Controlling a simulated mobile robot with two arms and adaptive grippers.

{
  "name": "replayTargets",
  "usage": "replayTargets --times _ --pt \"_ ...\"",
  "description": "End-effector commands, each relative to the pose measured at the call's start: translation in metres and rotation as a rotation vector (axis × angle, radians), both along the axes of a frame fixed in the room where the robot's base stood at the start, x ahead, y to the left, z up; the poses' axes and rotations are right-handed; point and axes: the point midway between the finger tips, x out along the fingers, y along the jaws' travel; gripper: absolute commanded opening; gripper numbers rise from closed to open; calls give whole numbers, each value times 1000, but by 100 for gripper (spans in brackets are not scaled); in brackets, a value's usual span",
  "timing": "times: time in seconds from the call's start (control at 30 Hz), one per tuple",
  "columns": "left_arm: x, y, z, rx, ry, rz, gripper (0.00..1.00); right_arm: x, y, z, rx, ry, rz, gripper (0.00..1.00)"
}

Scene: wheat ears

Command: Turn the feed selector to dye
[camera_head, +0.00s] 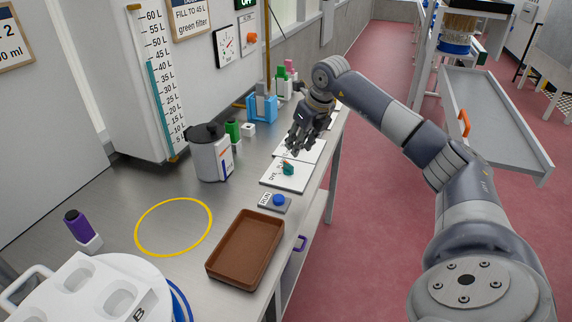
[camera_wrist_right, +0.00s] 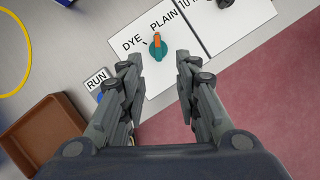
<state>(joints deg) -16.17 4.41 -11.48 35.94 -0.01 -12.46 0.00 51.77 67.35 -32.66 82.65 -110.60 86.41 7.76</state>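The feed selector is a teal knob (camera_wrist_right: 157,50) with an orange pointer, on a white plate (camera_wrist_right: 163,77) printed DYE and PLAIN. In the wrist view the pointer is directed up the picture, toward the PLAIN side. In the head view the teal knob (camera_head: 288,170) stands on its plate (camera_head: 284,183) near the bench's right edge. My right gripper (camera_wrist_right: 159,63) is open and empty, its fingers on either side of the knob in the picture, apparently above it. The head view shows that gripper (camera_head: 302,142) just beyond the knob. My left gripper is not in view.
A RUN panel with a blue button (camera_head: 279,200) and a brown tray (camera_head: 246,250) lie nearer me. A second plate with a dark knob (camera_wrist_right: 207,81) adjoins the selector plate. A grey jug (camera_head: 210,158) stands left. The yellow ring (camera_head: 136,228) encloses clear bench.

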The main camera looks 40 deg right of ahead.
Motion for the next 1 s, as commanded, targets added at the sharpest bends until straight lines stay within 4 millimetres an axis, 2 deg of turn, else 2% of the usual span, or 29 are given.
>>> replayTargets --times 0.1,0.27,0.43,0.6,0.73,0.97,1.0 --pt "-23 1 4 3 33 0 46 6 1 -17 3 5 2 30" --pt "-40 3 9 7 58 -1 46 18 2 -46 4 5 4 30" --pt "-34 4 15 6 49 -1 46 30 1 -73 4 3 4 30" --pt "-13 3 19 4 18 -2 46 37 1 -89 4 2 5 30" --pt "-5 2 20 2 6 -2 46 39 1 -94 3 0 4 30" --pt "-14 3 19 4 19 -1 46 39 0 -94 3 0 4 30" --pt "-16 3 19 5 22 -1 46 39 1 -94 3 0 4 21"
